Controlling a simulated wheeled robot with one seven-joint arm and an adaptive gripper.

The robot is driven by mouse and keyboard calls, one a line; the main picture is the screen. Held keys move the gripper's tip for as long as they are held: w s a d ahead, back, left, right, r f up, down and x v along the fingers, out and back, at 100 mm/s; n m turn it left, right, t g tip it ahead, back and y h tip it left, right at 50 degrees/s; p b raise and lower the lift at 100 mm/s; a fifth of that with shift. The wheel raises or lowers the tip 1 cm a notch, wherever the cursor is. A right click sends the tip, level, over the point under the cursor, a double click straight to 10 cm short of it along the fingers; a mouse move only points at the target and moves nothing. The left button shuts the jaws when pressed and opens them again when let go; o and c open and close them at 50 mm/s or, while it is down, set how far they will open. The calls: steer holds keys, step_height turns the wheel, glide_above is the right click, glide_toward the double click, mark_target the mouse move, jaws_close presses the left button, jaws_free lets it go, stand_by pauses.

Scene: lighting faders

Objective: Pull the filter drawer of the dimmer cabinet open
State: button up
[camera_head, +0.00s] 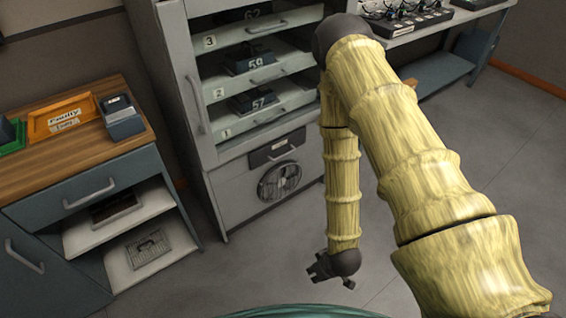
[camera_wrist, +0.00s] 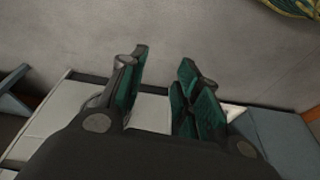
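The grey dimmer cabinet (camera_head: 179,70) stands in the upper middle of the head view. Low on its front, above a round fan grille (camera_head: 279,181), is a dark drawer front (camera_head: 262,157) with a small white label and a handle (camera_head: 283,152). I take it for the filter drawer; it looks shut, flush with the cabinet. My gripper (camera_head: 332,278) hangs low over the floor, below and right of the drawer, apart from it. In the wrist view my gripper (camera_wrist: 165,62) has its green-padded fingers apart with nothing between them. The drawer cannot be made out there.
Numbered shelves above the drawer hold dark modules such as 59 (camera_head: 247,65) and 57 (camera_head: 253,103). A wooden-topped counter (camera_head: 70,165) with an orange tray (camera_head: 60,118) and open lower shelves stands left. A bench (camera_head: 440,22) stands right. The floor before the cabinet is clear.

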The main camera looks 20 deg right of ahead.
steer(key=w+f+n+t+y+b, duration=0.1)
steer(key=w+f+n+t+b, duration=0.15)
steer(key=w+b, duration=0.4)
steer(key=w+f+n+t+b, duration=0.2)
steer(key=w+f+b, duration=0.15)
steer(key=w, duration=0.55)
steer(key=n+t+y+b, duration=0.5)
steer(key=n+t+b, duration=0.8)
steer(key=b, duration=1.1)
glide_toward(287, 154)
steer(key=shift+n+g, duration=0.85)
steer(key=shift+d+r+b+x, duration=0.15)
steer(key=shift+b+x, duration=0.6)
steer(key=shift+x, duration=0.95)
steer(key=shift+d+r+b+x, duration=0.1)
steer(key=shift+b+x, duration=0.7)
steer(key=shift+x, duration=0.9)
steer(key=shift+d+r+b+x, duration=0.15)
steer(key=shift+b+x, duration=0.6)
steer(key=shift+x, duration=0.95)
jaws_close()
